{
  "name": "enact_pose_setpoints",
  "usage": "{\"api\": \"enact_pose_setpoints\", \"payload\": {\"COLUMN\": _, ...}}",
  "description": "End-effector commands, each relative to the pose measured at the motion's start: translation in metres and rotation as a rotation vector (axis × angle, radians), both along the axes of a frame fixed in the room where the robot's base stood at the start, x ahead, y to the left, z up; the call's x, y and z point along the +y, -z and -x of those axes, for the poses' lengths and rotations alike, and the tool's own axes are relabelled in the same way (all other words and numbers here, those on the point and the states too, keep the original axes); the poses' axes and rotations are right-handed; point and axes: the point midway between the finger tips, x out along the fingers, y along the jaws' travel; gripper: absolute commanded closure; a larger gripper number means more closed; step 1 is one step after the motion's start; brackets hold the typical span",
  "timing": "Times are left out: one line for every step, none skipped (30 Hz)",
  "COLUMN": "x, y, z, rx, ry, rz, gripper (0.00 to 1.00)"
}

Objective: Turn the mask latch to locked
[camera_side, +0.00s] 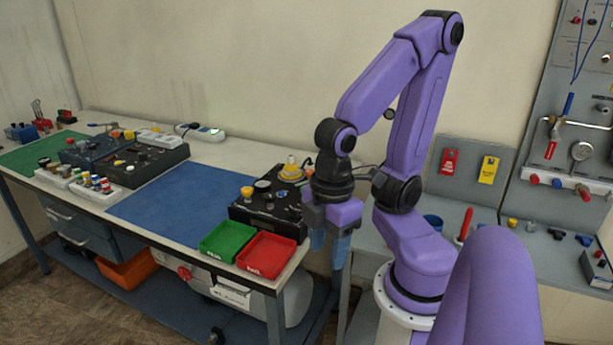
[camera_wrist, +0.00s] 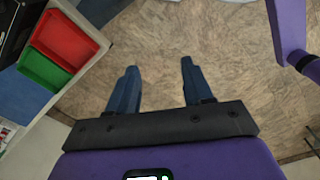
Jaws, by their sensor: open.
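My gripper (camera_side: 330,246) is open and empty, pointing down just past the right end of the workbench in the side view. In the wrist view its two blue fingers (camera_wrist: 158,68) are spread apart over bare floor. A black panel box (camera_side: 262,206) with knobs and a yellow dome-like part (camera_side: 292,171) stands on the bench, left of my gripper and apart from it. I cannot tell which part is the mask latch, or its position; it is too small or hidden.
Green (camera_side: 228,241) and red (camera_side: 266,255) trays sit at the bench's front right corner; the wrist view also shows the red one (camera_wrist: 66,39). A blue mat (camera_side: 165,205) is clear. More control boxes (camera_side: 148,163) stand left. A wall panel (camera_side: 570,130) with pipes is right.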

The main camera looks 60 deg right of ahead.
Motion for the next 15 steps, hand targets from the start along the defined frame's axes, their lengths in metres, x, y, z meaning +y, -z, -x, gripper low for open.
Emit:
{"api": "enact_pose_setpoints", "payload": {"x": 0.000, "y": 0.000, "z": -0.001, "rx": 0.000, "ry": 0.002, "rz": 0.000, "gripper": 0.43}}
{"api": "enact_pose_setpoints", "payload": {"x": 0.000, "y": -0.001, "z": -0.002, "rx": 0.000, "ry": 0.006, "rz": 0.000, "gripper": 0.43}}
{"api": "enact_pose_setpoints", "payload": {"x": 0.001, "y": -0.002, "z": -0.006, "rx": -0.001, "ry": 0.014, "rz": 0.000, "gripper": 0.43}}
{"api": "enact_pose_setpoints", "payload": {"x": 0.001, "y": -0.003, "z": -0.009, "rx": 0.000, "ry": 0.021, "rz": 0.000, "gripper": 0.43}}
{"api": "enact_pose_setpoints", "payload": {"x": 0.001, "y": -0.004, "z": -0.013, "rx": 0.000, "ry": 0.032, "rz": 0.001, "gripper": 0.43}}
{"api": "enact_pose_setpoints", "payload": {"x": 0.002, "y": -0.006, "z": -0.021, "rx": -0.001, "ry": 0.049, "rz": 0.002, "gripper": 0.43}}
{"api": "enact_pose_setpoints", "payload": {"x": 0.002, "y": -0.008, "z": -0.027, "rx": -0.002, "ry": 0.063, "rz": 0.001, "gripper": 0.43}}
{"api": "enact_pose_setpoints", "payload": {"x": 0.002, "y": -0.010, "z": -0.035, "rx": -0.001, "ry": 0.080, "rz": 0.003, "gripper": 0.43}}
{"api": "enact_pose_setpoints", "payload": {"x": 0.001, "y": -0.013, "z": -0.046, "rx": -0.001, "ry": 0.104, "rz": 0.004, "gripper": 0.43}}
{"api": "enact_pose_setpoints", "payload": {"x": 0.000, "y": -0.016, "z": -0.055, "rx": -0.002, "ry": 0.122, "rz": 0.004, "gripper": 0.43}}
{"api": "enact_pose_setpoints", "payload": {"x": -0.002, "y": -0.018, "z": -0.064, "rx": -0.001, "ry": 0.141, "rz": 0.005, "gripper": 0.43}}
{"api": "enact_pose_setpoints", "payload": {"x": -0.005, "y": -0.022, "z": -0.076, "rx": -0.001, "ry": 0.165, "rz": 0.006, "gripper": 0.43}}
{"api": "enact_pose_setpoints", "payload": {"x": -0.008, "y": -0.024, "z": -0.085, "rx": -0.001, "ry": 0.182, "rz": 0.008, "gripper": 0.43}}
{"api": "enact_pose_setpoints", "payload": {"x": -0.011, "y": -0.026, "z": -0.093, "rx": -0.002, "ry": 0.200, "rz": 0.008, "gripper": 0.43}}
{"api": "enact_pose_setpoints", "payload": {"x": -0.016, "y": -0.029, "z": -0.105, "rx": 0.000, "ry": 0.224, "rz": 0.009, "gripper": 0.43}}
